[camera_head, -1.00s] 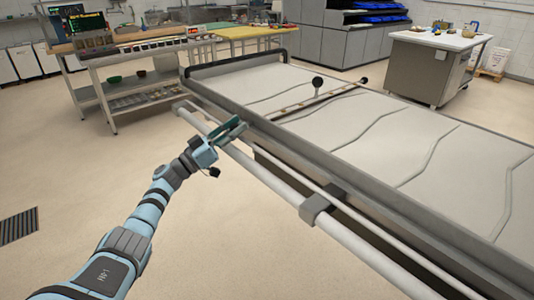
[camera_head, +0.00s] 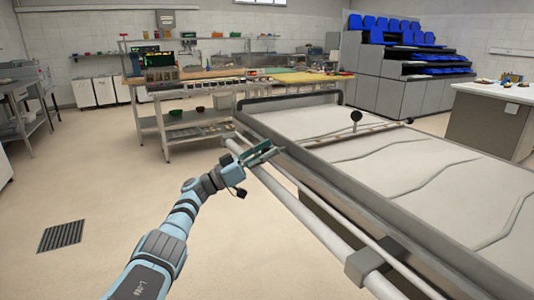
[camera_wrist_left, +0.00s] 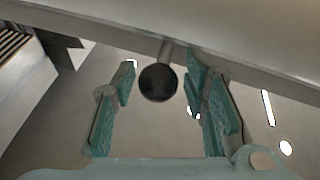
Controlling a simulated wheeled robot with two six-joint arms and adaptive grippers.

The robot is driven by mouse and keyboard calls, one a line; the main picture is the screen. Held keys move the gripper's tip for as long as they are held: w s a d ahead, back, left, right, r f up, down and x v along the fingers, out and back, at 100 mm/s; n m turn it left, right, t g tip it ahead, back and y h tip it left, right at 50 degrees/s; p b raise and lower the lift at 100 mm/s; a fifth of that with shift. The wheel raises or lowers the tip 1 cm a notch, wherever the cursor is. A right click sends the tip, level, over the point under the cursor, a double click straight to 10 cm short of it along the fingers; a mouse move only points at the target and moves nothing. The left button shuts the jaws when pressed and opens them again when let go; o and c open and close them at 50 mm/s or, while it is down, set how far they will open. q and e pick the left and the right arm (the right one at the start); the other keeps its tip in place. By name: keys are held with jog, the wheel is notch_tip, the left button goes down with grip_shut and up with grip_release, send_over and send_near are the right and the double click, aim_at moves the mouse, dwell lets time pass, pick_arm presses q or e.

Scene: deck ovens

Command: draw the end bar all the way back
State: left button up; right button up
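The end bar (camera_head: 375,130) lies across the pale canvas top of the long loader (camera_head: 440,171), near its far end. A black ball knob (camera_head: 356,115) stands up on a short post at the bar. My left gripper (camera_head: 268,153) is at the loader's near long side, by the rail, in line with the bar. In the left wrist view a dark round knob (camera_wrist_left: 158,83) on a short stem sits between the two green-padded fingers, with a gap on each side. The fingers are open. The bar's near end is hidden by the gripper in the head view. My right gripper is out of view.
A pale side rail (camera_head: 305,213) with a grey bracket (camera_head: 371,260) runs along the loader. A black hoop handle (camera_head: 290,97) closes the far end. A shelved table (camera_head: 190,125) stands beyond. The floor at left is clear around a drain grate (camera_head: 62,236).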

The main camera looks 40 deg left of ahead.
pick_arm(q)
jog(key=v, duration=1.2)
dwell(0.3)
